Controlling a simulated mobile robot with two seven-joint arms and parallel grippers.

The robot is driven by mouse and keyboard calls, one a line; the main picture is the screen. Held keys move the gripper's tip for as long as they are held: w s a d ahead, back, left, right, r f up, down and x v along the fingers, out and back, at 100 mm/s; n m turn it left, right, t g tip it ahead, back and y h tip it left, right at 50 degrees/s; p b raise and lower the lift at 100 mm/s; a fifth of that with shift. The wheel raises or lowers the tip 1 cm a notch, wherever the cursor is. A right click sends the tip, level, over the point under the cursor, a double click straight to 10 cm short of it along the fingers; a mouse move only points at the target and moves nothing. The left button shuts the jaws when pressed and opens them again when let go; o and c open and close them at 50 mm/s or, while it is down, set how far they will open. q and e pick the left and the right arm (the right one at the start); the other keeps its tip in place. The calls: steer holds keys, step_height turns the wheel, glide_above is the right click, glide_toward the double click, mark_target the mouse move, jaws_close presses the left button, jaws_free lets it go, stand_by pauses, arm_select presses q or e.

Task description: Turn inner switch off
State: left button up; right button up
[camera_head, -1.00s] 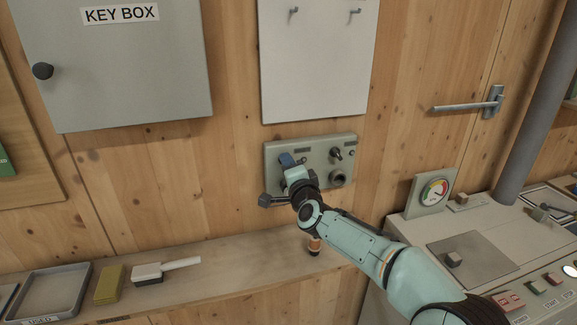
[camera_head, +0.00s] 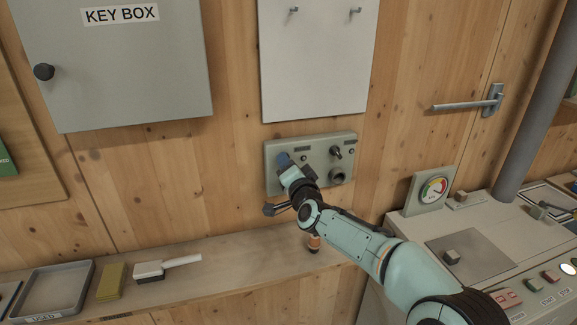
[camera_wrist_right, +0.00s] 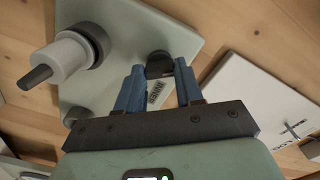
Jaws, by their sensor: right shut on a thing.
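A grey-green switch panel (camera_head: 312,146) is fixed to the wooden wall below a white board. My right gripper (camera_head: 284,158) is at the panel's left part and covers the switch there. In the right wrist view its two blue fingers (camera_wrist_right: 159,84) are on either side of a small dark switch knob (camera_wrist_right: 160,65), shut on it. A label shows on the panel between the fingers. I cannot tell which way the held switch points. My left gripper is not in view.
A shelf (camera_head: 230,262) below holds a brush (camera_head: 166,268), a yellow block (camera_head: 111,281), a grey tray (camera_head: 52,292) and a small orange-and-black object (camera_head: 314,243). A key box (camera_head: 115,70) hangs at the upper left. A control desk (camera_head: 480,245) stands at the right.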

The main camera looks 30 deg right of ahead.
steer(key=o, duration=1)
steer(key=shift+o, duration=0.2)
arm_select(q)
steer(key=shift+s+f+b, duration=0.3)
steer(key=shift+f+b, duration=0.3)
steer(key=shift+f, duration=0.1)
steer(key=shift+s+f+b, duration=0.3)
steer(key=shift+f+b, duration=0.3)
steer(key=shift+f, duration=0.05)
arm_select(e)
steer(key=v, duration=1.3)
steer(key=shift+s, duration=0.25)
steer(key=shift+f, duration=0.1)
